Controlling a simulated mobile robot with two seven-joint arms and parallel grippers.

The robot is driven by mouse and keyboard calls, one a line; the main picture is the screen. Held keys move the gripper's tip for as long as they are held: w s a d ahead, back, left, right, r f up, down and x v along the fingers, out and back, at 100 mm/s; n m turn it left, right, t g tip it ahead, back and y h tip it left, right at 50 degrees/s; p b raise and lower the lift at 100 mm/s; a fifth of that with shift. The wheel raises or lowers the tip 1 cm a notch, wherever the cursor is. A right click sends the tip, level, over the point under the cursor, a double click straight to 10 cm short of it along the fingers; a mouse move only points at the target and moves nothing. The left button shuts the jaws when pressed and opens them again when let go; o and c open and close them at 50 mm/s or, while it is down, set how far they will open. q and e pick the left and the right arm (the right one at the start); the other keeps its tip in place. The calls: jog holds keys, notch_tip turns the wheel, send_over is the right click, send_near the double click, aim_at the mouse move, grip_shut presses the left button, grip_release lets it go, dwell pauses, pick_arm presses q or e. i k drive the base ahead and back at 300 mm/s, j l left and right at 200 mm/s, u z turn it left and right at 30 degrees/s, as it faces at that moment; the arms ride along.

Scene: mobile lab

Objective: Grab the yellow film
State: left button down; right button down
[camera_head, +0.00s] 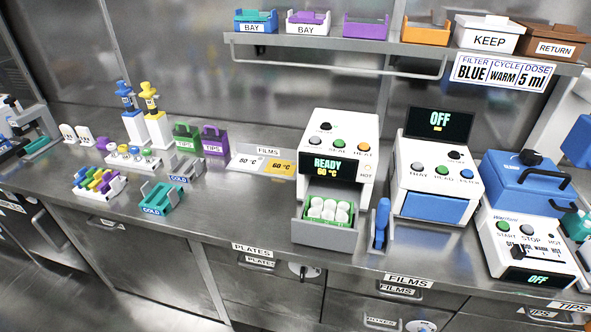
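The yellow film (281,167), marked 60 °C, lies flat on the right part of a white holder labelled FILMS (268,151) on the steel bench. A white film (249,160) marked with another temperature lies to its left. The yellow film's right edge is close to the white sealer-like machine (341,130) whose display reads READY and 60 °C. Neither of my grippers shows in the head view.
The machine's open drawer (301,233) holds a green rack of white-topped tubes (330,210) and sticks out at the bench front. Green (187,138) and purple (215,140) boxes stand left of the films. Bench in front of the films is clear. A shelf (400,56) runs above.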

aim_at(275, 166)
jog(key=i+j, duration=0.1)
jog(key=j, duration=0.4)
jog(key=i+j, duration=0.1)
jog(key=j, duration=0.9)
jog(key=i+j, duration=0.15)
jog(key=j, duration=0.35)
jog(key=j+z, duration=0.1)
jog(key=z, duration=1.6)
